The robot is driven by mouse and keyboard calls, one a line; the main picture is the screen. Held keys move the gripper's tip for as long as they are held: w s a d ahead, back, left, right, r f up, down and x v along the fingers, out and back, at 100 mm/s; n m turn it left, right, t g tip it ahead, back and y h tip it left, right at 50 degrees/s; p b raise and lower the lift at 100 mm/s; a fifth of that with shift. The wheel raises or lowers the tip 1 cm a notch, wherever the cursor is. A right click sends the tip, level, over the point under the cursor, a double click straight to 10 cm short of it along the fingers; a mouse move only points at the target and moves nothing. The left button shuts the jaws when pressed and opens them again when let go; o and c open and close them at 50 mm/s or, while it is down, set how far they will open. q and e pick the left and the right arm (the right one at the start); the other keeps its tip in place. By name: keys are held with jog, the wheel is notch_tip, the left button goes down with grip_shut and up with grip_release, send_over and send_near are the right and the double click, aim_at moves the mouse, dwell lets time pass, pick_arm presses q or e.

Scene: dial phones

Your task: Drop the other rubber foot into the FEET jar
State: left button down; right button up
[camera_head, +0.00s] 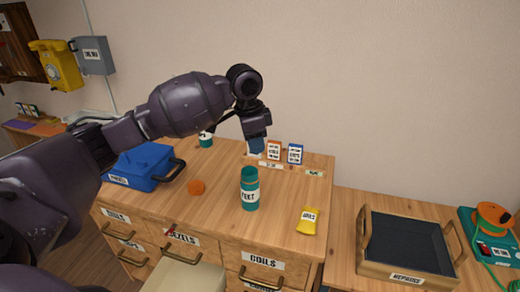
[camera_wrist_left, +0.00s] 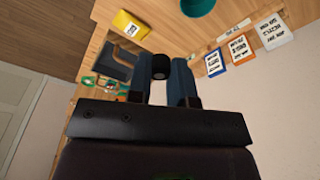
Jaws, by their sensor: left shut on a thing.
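The teal FEET jar (camera_head: 249,188) stands upright on the wooden counter, its label facing me. Its teal round shape (camera_wrist_left: 198,5) shows at the top edge of the left wrist view. My left gripper (camera_head: 257,146) is above the back of the counter, behind the jar in the picture and apart from it. In the left wrist view my left gripper (camera_wrist_left: 170,76) is shut on a small black rubber foot (camera_wrist_left: 160,67) between its blue fingertips. The foot is hidden in the head view. My right gripper is not in view.
Small label cards (camera_head: 295,153) stand at the counter's back, close to my gripper. A tray (camera_head: 410,245) is lower right.

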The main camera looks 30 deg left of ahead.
pick_arm(q)
jog(key=w+a+m+g+p, duration=0.1)
jog(key=w+a+m+p, duration=0.2)
jog(key=a+m, duration=0.5)
notch_tip(320, 180, down, 6)
jog(key=d+m+b, duration=0.2)
jog(key=b, duration=0.3)
jog(key=shift+s+b, duration=0.25)
jog(key=shift+b, duration=0.05)
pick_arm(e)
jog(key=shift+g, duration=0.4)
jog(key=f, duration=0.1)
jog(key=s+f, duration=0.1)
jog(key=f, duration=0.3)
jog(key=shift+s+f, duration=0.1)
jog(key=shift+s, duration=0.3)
pick_arm(q)
jog(key=shift+r, duration=0.2)
